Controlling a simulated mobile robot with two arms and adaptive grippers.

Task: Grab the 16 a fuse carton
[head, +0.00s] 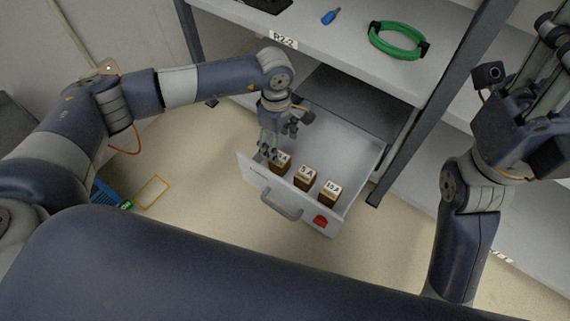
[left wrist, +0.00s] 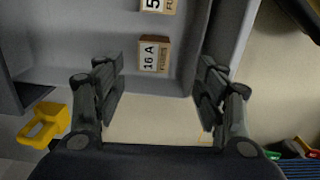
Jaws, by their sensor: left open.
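The 16 A fuse carton (head: 281,169) is a small brown box with a white label at the left end of a row in the open drawer. The left wrist view shows its label, "16 A FUSES" (left wrist: 154,54), just beyond and between my fingertips. My left gripper (head: 268,153) points down over the drawer beside this carton and partly hides it in the head view. Its fingers (left wrist: 160,88) are open and nothing is between them. My right gripper (head: 545,50) is raised at the upper right, away from the drawer; its finger opening is unclear.
A 5 A carton (head: 307,177) and a 10 A carton (head: 330,191) stand to the right in the drawer (head: 347,150). A red object (head: 320,222) is on the drawer front. The shelf above holds a green cable coil (head: 397,41). A grey upright (head: 425,105) stands right.

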